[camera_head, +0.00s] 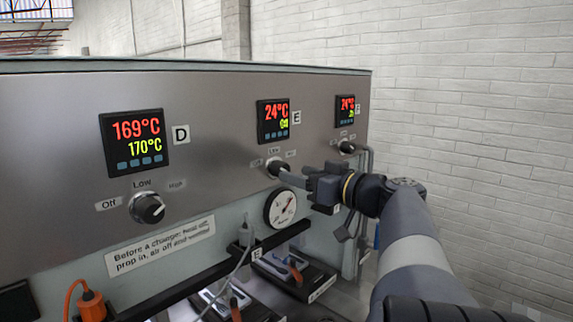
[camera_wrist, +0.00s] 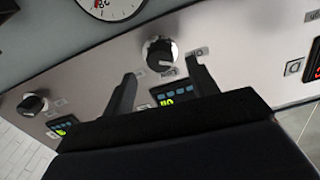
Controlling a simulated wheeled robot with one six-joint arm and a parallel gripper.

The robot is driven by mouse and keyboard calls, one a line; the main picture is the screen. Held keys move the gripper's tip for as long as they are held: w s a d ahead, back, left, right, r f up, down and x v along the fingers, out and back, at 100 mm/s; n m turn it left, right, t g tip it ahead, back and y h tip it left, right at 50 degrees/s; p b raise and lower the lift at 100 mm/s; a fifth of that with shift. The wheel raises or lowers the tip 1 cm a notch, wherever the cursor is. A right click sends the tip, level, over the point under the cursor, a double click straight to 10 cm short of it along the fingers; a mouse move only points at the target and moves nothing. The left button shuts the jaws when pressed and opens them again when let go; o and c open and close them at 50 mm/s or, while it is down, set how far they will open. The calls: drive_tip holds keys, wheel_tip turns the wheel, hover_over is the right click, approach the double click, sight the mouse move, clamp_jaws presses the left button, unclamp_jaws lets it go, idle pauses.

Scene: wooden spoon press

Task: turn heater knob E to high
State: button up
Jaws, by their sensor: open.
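Heater knob E (camera_head: 278,168) is a small dark knob with a light face, on the steel panel below the display marked E (camera_head: 273,120). That display shows 24°C in red over a small green line too blurred to read surely. In the wrist view, which is turned over, knob E (camera_wrist: 160,52) lies just beyond and between my fingertips. My gripper (camera_head: 284,177) is open at knob E, coming from the right. In the wrist view my gripper (camera_wrist: 158,72) shows its two fingers spread apart. I cannot tell whether they touch the knob. The knob's pointer setting is unclear.
Knob D (camera_head: 147,207) and its display (camera_head: 137,139), reading 169°C over 170°C, are to the left. Another knob (camera_head: 347,147) sits to the right behind my gripper. A round gauge (camera_head: 280,208) hangs just below knob E. Cables and a dark ledge lie lower down.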

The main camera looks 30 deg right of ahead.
drive_tip(key=shift+p+x, duration=0.55)
drive_tip(key=shift+x, duration=1.25)
drive_tip(key=shift+c, duration=0.3)
drive_tip(key=c, duration=0.9)
